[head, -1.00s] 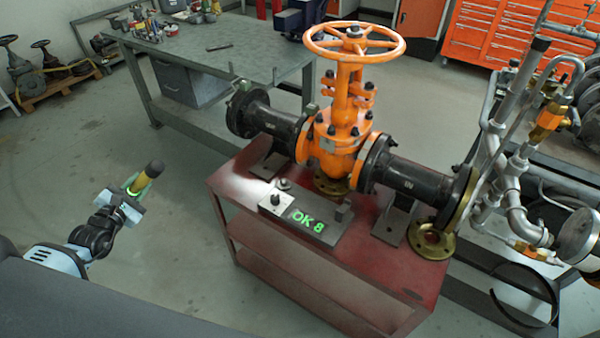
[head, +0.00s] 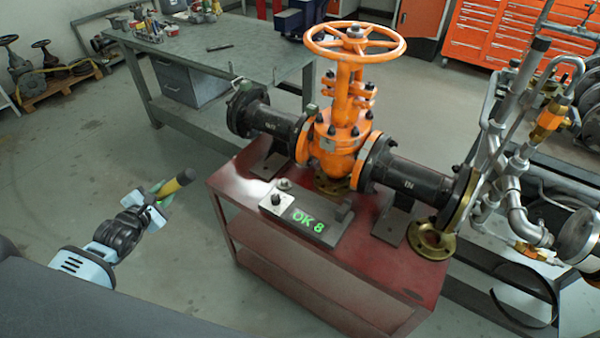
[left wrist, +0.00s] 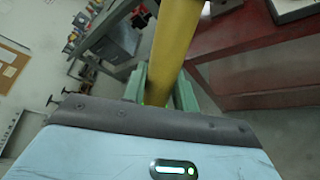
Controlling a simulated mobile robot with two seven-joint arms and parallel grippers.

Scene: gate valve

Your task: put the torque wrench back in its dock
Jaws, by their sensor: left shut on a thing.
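The torque wrench shows as a yellow shaft with a dark end (head: 180,179). My left gripper (head: 161,193) is shut on it, left of the red cart and clear of it. In the left wrist view the yellow shaft (left wrist: 174,50) rises between the green fingers (left wrist: 160,88); its lower part is hidden behind the gripper body. On the cart top lies a grey unit (head: 330,235) with a lit green "OK 8" display (head: 307,219), a white box with a black knob and a small upright block. I cannot tell for certain which part is the dock. My right gripper is not in view.
The red cart (head: 250,186) carries an orange gate valve (head: 335,140) with black flanged pipes, just behind the grey unit. Silver pipework (head: 515,170) stands at the right. A workbench (head: 225,60) is behind. Open floor lies between my left gripper and the cart.

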